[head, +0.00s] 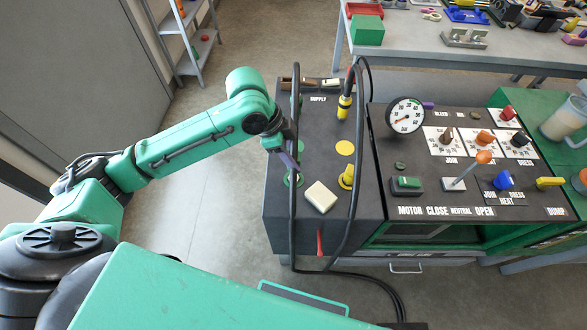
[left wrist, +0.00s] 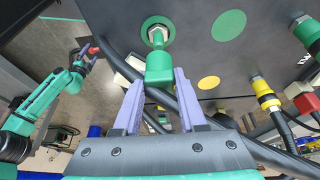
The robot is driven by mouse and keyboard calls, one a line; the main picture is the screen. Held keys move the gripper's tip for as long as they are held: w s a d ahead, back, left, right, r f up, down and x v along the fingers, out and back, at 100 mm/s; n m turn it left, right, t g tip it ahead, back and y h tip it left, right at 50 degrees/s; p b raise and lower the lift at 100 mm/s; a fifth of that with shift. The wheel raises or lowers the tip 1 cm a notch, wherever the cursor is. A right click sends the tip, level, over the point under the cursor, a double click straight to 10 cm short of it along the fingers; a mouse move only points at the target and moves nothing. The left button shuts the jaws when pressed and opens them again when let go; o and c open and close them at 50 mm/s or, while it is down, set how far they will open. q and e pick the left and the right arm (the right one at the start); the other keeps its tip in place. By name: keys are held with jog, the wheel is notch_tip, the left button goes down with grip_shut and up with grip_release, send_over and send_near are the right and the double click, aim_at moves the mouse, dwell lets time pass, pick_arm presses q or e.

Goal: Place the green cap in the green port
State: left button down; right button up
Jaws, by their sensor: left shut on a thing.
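My left gripper (head: 287,160) is shut on the green cap (left wrist: 158,68), which sits between its purple fingers (left wrist: 157,100) in the left wrist view. Beyond the cap is the green port (left wrist: 157,33), a metal fitting on a green disc. The cap's end appears close to the fitting; I cannot tell whether they touch. In the head view the port's green disc (head: 293,181) is partly hidden by the gripper and a black hose. A teal arm with a purple gripper (left wrist: 86,54), seemingly my right one, shows small in the left wrist view; its jaw state is unclear.
Black hoses (head: 356,200) loop over the dark supply panel (head: 280,215) near my left gripper. A white block (head: 320,197), a yellow disc (head: 345,148) and yellow fittings (head: 347,176) are on it. The control console (head: 420,170) with gauge and levers stands to the right.

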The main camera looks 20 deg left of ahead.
pick_arm(q)
notch_tip(320, 180, down, 5)
jog(key=shift+f, duration=0.2)
pick_arm(e)
jog(key=shift+s+a+f, duration=0.1)
jog(key=shift+s+a, duration=0.1)
jog(key=shift+s, duration=0.8)
pick_arm(q)
jog(key=shift+c, duration=2.3)
grip_release()
jog(key=shift+f, duration=0.1)
pick_arm(e)
jog(key=shift+w, duration=0.15)
pick_arm(q)
jog(key=v, duration=1.2)
pick_arm(e)
jog(key=shift+d, duration=0.2)
